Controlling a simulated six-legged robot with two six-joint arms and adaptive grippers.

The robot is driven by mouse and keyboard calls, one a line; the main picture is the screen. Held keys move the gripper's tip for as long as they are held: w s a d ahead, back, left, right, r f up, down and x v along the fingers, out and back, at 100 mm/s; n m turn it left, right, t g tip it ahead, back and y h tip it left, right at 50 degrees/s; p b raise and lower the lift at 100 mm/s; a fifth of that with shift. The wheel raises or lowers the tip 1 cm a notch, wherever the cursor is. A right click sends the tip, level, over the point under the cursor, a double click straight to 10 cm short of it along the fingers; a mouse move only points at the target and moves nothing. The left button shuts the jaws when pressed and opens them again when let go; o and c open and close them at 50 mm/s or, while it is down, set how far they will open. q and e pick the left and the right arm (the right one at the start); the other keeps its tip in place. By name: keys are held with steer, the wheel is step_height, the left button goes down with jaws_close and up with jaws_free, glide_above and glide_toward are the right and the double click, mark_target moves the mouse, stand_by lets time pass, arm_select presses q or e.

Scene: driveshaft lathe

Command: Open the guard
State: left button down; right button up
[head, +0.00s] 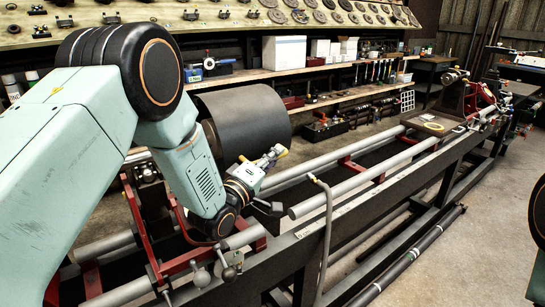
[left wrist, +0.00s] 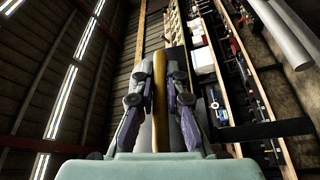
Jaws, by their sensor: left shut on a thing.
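The guard (head: 248,115) is a dark, rounded cover over the near end of the lathe in the head view. My left arm hides part of its left side. My left gripper (head: 270,163) is at the lower right of the guard, and its fingers are shut on a yellow handle (left wrist: 160,85). In the left wrist view the yellow handle runs lengthwise between the two fingers (left wrist: 160,100). In the head view only small yellow bits show at the fingers. Where the handle joins the guard is hidden. My right gripper is not in view.
Long grey rails (head: 345,192) run back to the lathe's far end, with a grey hose (head: 326,225) in front. Shelves (head: 300,70) with tools and boxes line the wall behind. The concrete floor at right (head: 470,240) is clear. Part of my right arm shows at the right edge.

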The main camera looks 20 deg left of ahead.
mark_target(250, 100)
arm_select(q)
steer(key=r+n+p, duration=0.2)
steer(key=r+p, duration=0.1)
steer(key=w+a+r+n+g+p, duration=0.1)
steer(key=r+n+p, duration=0.1)
steer(key=r+p, duration=0.1)
steer(key=r+n+g+y+p, duration=0.1)
steer(key=r+n+p, duration=0.1)
steer(key=r+p, duration=0.1)
steer(key=shift+w+a+r+p, duration=0.2)
steer(key=shift+a+r+p, duration=0.15)
steer(key=shift+r, duration=0.3)
steer(key=shift+n, duration=0.3)
steer(key=w+a+r+p, duration=0.1)
steer(key=w+a+r, duration=0.1)
steer(key=a+r, duration=0.1)
steer(key=w+a+r+p, duration=0.1)
steer(key=r, duration=0.1)
steer(key=shift+w+a+r+p, duration=0.1)
steer(key=shift+w+a+p, duration=0.15)
steer(key=shift+p, duration=0.1)
steer(key=shift+w+a+r, duration=0.55)
steer(key=shift+w+a, duration=0.15)
steer(key=shift+a, duration=0.15)
steer(key=c, duration=1.6)
jaws_free()
steer(key=shift+c, duration=0.2)
steer(key=shift+o, duration=1.4)
steer(key=shift+s+f, duration=0.1)
steer(key=shift+d, duration=0.1)
